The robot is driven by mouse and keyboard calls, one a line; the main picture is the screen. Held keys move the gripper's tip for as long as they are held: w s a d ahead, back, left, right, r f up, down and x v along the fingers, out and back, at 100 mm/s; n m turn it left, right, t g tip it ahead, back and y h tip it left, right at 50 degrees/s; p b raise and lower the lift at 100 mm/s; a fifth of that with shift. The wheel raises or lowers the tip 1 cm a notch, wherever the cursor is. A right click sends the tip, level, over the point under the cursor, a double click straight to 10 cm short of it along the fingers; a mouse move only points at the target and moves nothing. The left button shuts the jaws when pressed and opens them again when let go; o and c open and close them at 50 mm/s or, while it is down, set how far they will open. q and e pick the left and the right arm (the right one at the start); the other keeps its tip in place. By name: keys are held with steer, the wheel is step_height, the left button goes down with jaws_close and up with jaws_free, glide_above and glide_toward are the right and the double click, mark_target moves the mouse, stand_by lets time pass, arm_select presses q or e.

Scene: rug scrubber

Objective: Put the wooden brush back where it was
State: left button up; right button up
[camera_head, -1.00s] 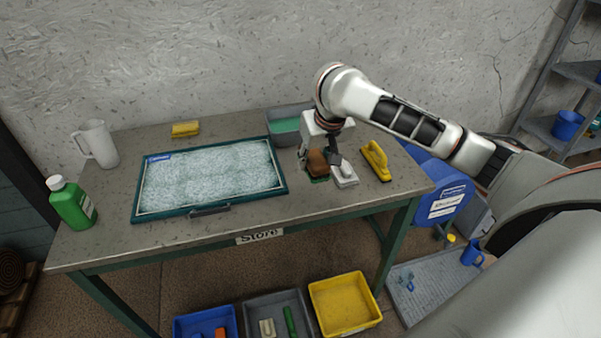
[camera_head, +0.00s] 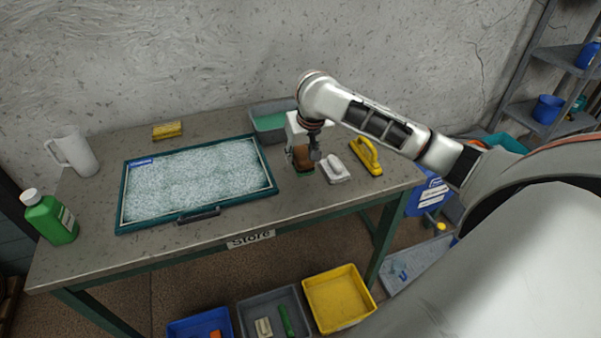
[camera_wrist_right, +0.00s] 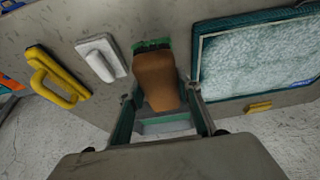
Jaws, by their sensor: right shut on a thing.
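The wooden brush (camera_head: 302,160) is brown with a green strip at its lower end. It is at the right part of the table, between the framed rug and a white-handled brush. My right gripper (camera_head: 308,153) is shut on it from above. In the right wrist view the brush (camera_wrist_right: 155,78) is between the two fingers (camera_wrist_right: 161,112), with green (camera_wrist_right: 150,44) at its far end. Whether the brush touches the table or hangs just above it, I cannot tell. My left gripper is not in view.
The framed rug (camera_head: 122,203) is to the left. A grey tub (camera_head: 268,108) is behind.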

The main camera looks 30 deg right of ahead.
mark_target(305, 159)
steer(key=shift+f, duration=3.55)
steer(key=shift+f, duration=0.1)
steer(key=o, duration=1.4)
steer(key=v, duration=1.2)
